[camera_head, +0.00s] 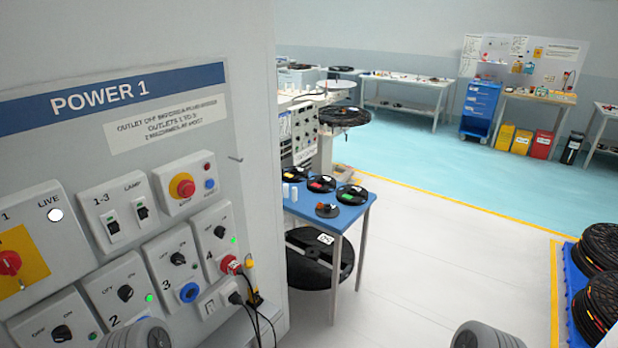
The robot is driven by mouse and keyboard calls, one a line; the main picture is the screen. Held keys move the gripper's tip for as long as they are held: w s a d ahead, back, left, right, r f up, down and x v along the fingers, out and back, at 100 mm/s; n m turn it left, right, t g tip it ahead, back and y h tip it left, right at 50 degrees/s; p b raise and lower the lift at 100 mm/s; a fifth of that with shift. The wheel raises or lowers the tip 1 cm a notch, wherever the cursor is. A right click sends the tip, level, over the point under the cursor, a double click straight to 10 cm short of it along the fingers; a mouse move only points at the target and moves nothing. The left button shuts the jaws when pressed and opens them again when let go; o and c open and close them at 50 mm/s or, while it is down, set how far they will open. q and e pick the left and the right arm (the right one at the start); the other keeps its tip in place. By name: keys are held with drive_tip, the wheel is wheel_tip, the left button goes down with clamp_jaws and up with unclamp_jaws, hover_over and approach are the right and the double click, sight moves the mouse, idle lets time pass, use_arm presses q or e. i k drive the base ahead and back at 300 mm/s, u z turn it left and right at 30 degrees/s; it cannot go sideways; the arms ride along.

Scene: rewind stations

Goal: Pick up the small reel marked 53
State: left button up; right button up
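Several small black reels sit on a blue table beyond the edge of the power panel. One with a red centre (321,184) and one with a green centre (352,195) lie near the middle and right. Grey rounded parts of my arms show at the bottom edge; no gripper fingers are visible.
The POWER 1 panel (120,190) fills the left, close by, with cables hanging. The blue table (345,215) stands past it, with a large labelled reel (315,265) underneath. White floor (430,240) is clear in the middle. Large black reels (600,300) stand on a blue pallet at right.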

sight(295, 174)
drive_tip(key=z, duration=0.85)
drive_tip(key=i, duration=6.55)
drive_tip(key=u, duration=2.4)
drive_tip(key=i, duration=1.1)
drive_tip(key=u, duration=1.95)
